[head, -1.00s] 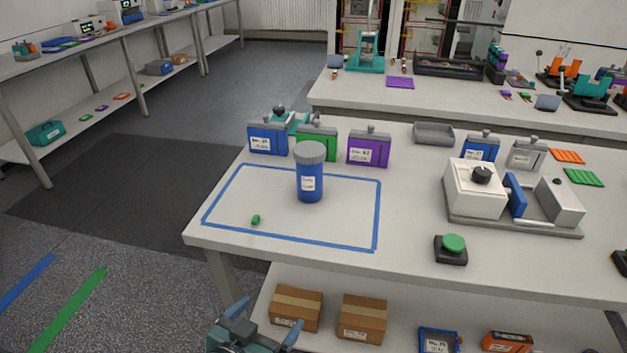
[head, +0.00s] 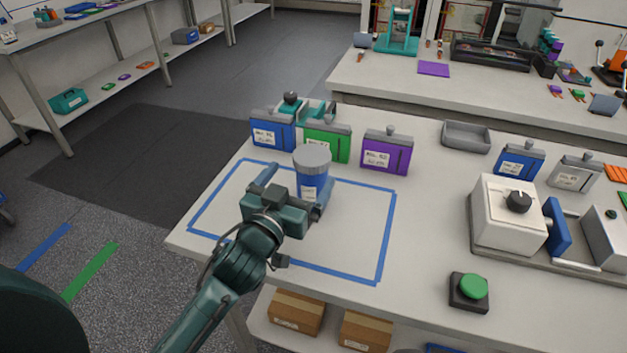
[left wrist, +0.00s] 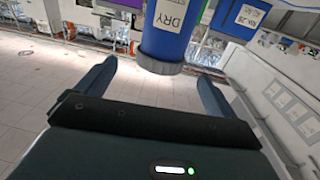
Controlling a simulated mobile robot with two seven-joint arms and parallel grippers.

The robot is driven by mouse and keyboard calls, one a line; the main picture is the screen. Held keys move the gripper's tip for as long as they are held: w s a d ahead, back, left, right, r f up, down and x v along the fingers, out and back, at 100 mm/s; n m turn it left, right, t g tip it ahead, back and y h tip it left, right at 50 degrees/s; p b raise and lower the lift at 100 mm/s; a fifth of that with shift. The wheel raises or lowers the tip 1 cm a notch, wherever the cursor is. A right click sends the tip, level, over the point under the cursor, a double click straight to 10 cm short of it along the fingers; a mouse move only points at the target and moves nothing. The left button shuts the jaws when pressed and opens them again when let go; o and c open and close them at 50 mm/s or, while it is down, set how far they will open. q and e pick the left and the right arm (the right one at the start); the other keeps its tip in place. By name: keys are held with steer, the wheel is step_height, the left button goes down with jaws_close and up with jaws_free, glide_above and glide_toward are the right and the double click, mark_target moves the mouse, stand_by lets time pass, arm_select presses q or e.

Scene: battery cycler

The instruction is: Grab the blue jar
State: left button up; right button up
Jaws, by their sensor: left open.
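The blue jar (head: 312,186) with a grey lid stands upright inside the blue taped rectangle (head: 388,240) on the table. My left gripper (head: 293,188) is open at the jar's near side, one finger to its left and one at its lower right. In the left wrist view the jar (left wrist: 170,38) appears inverted, with its DRY label showing. It lies ahead of and between the spread fingers of the left gripper (left wrist: 157,73); the fingers look apart from it. The jar's lower part is partly hidden in the head view. My right gripper is not in view.
Blue (head: 272,132), green (head: 327,142) and purple (head: 386,154) labelled containers stand close behind the jar. A grey tray (head: 466,137), a white device with a knob (head: 506,215) and a green button (head: 473,287) are to the right.

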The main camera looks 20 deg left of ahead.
mark_target(315, 151)
arm_select(q)
steer(key=w, duration=0.3)
steer(key=w+p, duration=0.1)
steer(key=w, duration=0.1)
steer(key=w+d, duration=0.1)
steer(key=w, duration=0.2)
steer(key=shift+w, duration=0.3)
steer(key=shift+f, duration=0.1)
steer(key=shift+c, duration=0.4)
steer(key=shift+a, duration=0.1)
steer(key=c, duration=1.3)
